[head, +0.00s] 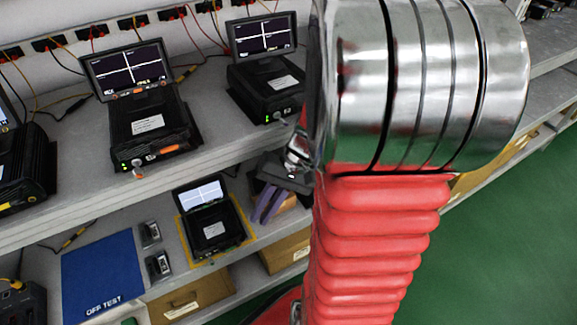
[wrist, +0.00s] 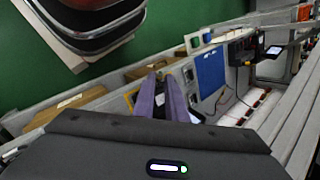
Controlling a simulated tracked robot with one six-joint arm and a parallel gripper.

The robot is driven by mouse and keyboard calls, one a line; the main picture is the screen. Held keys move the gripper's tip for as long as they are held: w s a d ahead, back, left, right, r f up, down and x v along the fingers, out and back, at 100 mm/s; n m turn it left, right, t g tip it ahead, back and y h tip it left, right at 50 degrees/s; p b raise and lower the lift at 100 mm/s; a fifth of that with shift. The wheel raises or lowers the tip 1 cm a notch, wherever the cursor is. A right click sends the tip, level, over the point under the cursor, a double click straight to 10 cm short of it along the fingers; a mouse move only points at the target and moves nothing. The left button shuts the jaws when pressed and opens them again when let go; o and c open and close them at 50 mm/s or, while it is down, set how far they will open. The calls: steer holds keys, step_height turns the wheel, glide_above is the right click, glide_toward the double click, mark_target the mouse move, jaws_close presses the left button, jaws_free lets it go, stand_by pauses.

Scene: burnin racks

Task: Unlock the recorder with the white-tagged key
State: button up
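Several black recorders with lit screens stand on the racks. One recorder (head: 150,125) on the upper shelf has an orange piece on its front and a small pale piece at its lower front edge. A second recorder (head: 268,88) stands to its right, with a small pale piece at its front. A smaller recorder (head: 210,228) sits inside a yellow outline on the lower shelf. I cannot make out which piece is the white-tagged key. My gripper (head: 266,208) has purple fingers, right of the smaller recorder in the picture. In the wrist view the fingers (wrist: 162,88) are apart, with no held object discernible.
A blue mat (head: 103,272) and two small dark devices (head: 157,264) lie on the lower shelf. Cardboard boxes (head: 192,300) stand below. Cables run along the back wall. My arm hides much of the right side. Green floor (head: 510,220) is open at right.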

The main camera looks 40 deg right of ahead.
steer(key=s+d+f+m+t+y, duration=0.1)
steer(key=s+d+f+m+t, duration=0.1)
steer(key=d+f+m+t, duration=0.5)
steer(key=s+d+f+m+t+y, duration=0.15)
steer(key=d+f+m+t, duration=0.25)
steer(key=d+f, duration=0.4)
steer(key=s+d+f+m+t+h, duration=0.5)
steer(key=s+d+f+m+h, duration=0.4)
steer(key=s+f+m+h, duration=0.2)
steer(key=shift+f+t+h, duration=0.3)
steer(key=shift+f+h, duration=0.5)
steer(key=shift+h, duration=0.05)
steer(key=shift+w, duration=0.15)
steer(key=w+d, duration=0.2)
steer(key=w, duration=1.1)
steer(key=shift+w+d, duration=0.2)
steer(key=shift+w, duration=0.05)
steer(key=shift+c, duration=0.6)
jaws_close()
